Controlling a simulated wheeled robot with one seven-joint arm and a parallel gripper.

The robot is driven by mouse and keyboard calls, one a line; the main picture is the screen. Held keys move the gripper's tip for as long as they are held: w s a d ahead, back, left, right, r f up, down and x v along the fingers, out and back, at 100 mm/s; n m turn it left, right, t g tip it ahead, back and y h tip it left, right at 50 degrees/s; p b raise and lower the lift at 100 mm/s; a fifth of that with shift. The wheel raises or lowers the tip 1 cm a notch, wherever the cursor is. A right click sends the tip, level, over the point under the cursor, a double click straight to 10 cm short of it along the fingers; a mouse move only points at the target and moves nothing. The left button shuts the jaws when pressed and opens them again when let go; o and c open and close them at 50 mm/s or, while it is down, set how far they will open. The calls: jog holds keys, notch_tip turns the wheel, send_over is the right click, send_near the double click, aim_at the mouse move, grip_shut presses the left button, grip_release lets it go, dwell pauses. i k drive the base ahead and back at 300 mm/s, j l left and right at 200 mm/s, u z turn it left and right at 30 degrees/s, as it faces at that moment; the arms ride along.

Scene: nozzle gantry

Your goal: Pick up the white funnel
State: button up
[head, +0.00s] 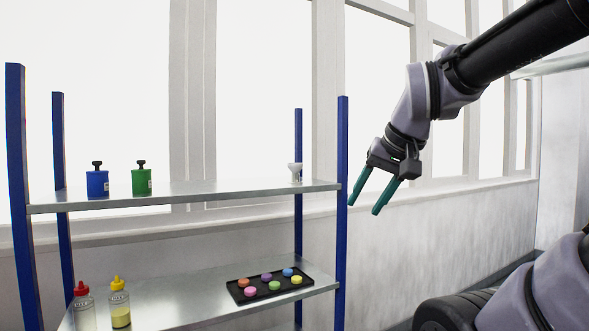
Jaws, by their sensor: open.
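The white funnel (296,171) is small and stands near the right end of the upper metal shelf (225,191), close to a blue rack post. In the head view my gripper (366,200) is to the right of the shelf, outside the rack. Its two green fingers are spread apart and point down to the left. Nothing is between them. The funnel is apart from the gripper, with the blue right front post (342,200) between them in the picture.
A blue canister (97,183) and a green canister (142,181) stand left on the upper shelf. The lower shelf (185,295) holds a black tray (238,294) of several coloured discs and two bottles, red-capped (84,308) and yellow-capped (120,304). The upper shelf's middle is clear.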

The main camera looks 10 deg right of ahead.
aim_at(294, 167)
jog(key=i+j, duration=0.1)
jog(key=j, duration=0.2)
jog(key=i+j, duration=0.15)
jog(key=j, duration=0.2)
jog(key=i+j, duration=0.1)
jog(key=j, duration=0.2)
jog(key=i+j, duration=0.1)
jog(key=j, duration=0.2)
